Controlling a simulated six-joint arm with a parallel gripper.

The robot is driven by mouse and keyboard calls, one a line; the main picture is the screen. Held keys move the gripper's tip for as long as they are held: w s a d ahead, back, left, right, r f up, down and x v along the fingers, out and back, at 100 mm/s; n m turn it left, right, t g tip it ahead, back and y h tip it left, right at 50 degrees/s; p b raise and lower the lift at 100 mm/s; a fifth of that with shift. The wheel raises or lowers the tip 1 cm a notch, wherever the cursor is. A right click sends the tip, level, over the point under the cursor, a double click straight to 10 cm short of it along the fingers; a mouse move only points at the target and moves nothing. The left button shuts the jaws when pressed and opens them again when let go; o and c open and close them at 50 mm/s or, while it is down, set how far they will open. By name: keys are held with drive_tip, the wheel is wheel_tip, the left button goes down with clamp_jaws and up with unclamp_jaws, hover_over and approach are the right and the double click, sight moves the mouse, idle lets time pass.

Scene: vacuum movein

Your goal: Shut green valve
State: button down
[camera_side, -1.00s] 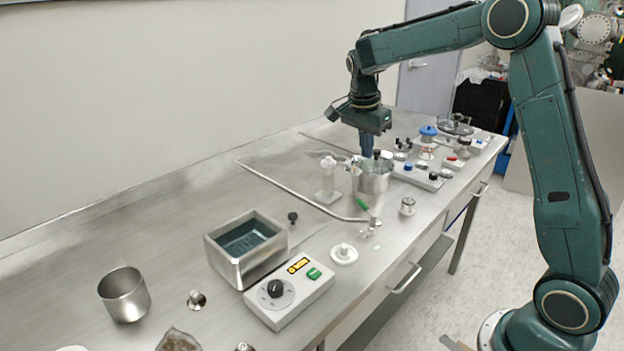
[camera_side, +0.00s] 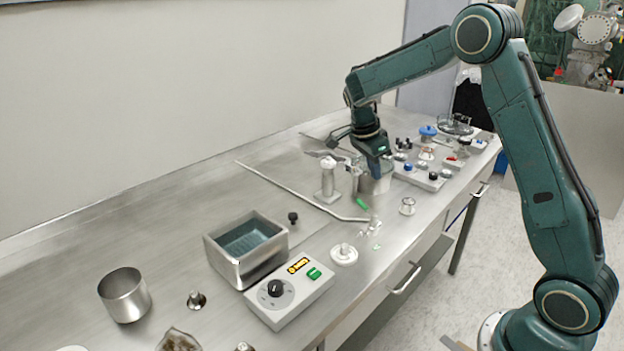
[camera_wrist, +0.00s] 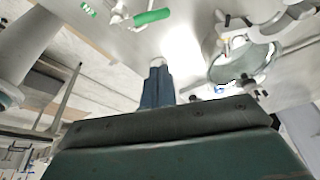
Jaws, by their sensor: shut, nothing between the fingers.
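The green valve handle (camera_side: 362,203) sits on a small metal fitting (camera_side: 371,226) near the front edge of the bench, where the bent metal pipe ends. The green handle also shows at the top of the wrist view (camera_wrist: 152,16), beyond and slightly left of my fingertips.
A white-topped metal post (camera_side: 328,178) stands left of my gripper. Valve blocks with black, blue and red knobs (camera_side: 419,175) lie to the right. A control box (camera_side: 290,292) and a square metal tank (camera_side: 246,246) stand at the front left. A small metal knob (camera_side: 407,206) is right of the handle.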

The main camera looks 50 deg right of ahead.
sight(361, 203)
drive_tip(key=x, duration=0.9)
drive_tip(key=shift+w+a+f, duration=0.15)
drive_tip(key=shift+a+f, duration=0.05)
drive_tip(key=shift+a, duration=0.15)
drive_tip(key=shift+w+a+r, duration=0.2)
drive_tip(key=shift+w+a, duration=0.1)
drive_tip(key=shift+a, duration=0.45)
drive_tip(key=shift+w+a+r, duration=0.2)
drive_tip(key=shift+w+a, duration=0.1)
drive_tip(key=shift+a, duration=0.45)
drive_tip(key=n, duration=0.1)
drive_tip(key=a+n+t, duration=0.1)
drive_tip(key=n, duration=0.1)
drive_tip(key=shift+w+a, duration=0.2)
drive_tip(key=shift+w, duration=0.2)
drive_tip(key=shift+w+a+n, duration=0.15)
drive_tip(key=shift+a+n, duration=0.25)
drive_tip(key=shift+d, duration=0.1)
